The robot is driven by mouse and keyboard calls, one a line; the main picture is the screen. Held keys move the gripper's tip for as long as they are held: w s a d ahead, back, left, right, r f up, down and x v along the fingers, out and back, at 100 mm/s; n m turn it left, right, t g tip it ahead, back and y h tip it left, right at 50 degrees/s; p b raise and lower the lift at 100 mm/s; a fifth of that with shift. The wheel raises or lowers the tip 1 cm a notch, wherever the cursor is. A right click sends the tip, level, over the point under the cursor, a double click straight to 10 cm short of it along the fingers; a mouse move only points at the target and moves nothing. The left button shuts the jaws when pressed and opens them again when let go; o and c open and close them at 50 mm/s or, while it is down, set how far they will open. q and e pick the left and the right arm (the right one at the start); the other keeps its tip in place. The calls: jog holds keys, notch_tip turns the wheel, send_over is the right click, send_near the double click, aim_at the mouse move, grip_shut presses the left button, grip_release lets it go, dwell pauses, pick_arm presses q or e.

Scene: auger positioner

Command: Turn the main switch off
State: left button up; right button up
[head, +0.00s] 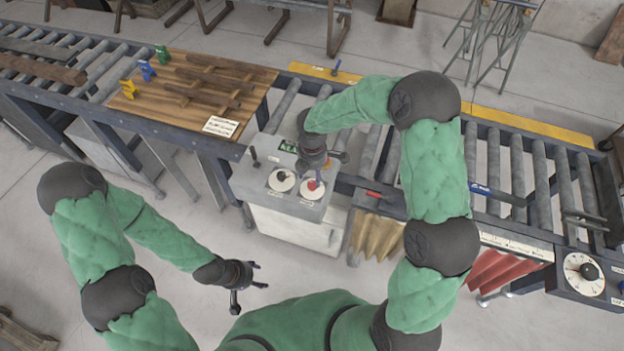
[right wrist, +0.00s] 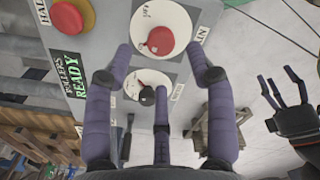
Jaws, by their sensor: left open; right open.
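The main switch is a red knob (right wrist: 160,41) on a white round dial, with "OFF" and "MAIN" lettering beside it in the right wrist view. In the head view the red knob (head: 312,185) is at the right of the grey control box's top (head: 262,192). My right gripper (head: 322,165) is over the box, open and empty. In the right wrist view its fingers (right wrist: 160,62) spread on both sides, with the red knob just beyond the tips; contact cannot be told. My left gripper (head: 246,282) is open and empty, in front of the box, above the floor.
A second dial with a black knob (right wrist: 147,95) sits beside the main switch. Another red control (right wrist: 72,18) and a green "ROLLERS READY" label (right wrist: 72,78) are nearby. A roller conveyor (head: 490,170) runs behind, with a wooden board (head: 240,85) at left and a dial (head: 584,274) at right.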

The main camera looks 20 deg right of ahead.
aim_at(312, 184)
jog(key=f, duration=0.4)
jog(key=shift+s+f, duration=0.15)
jog(key=shift+s, duration=0.05)
jog(key=shift+w+f, duration=0.2)
jog(key=shift+f, duration=0.15)
jog(key=shift+s, duration=0.1)
jog(key=shift+c, duration=0.8)
grip_shut()
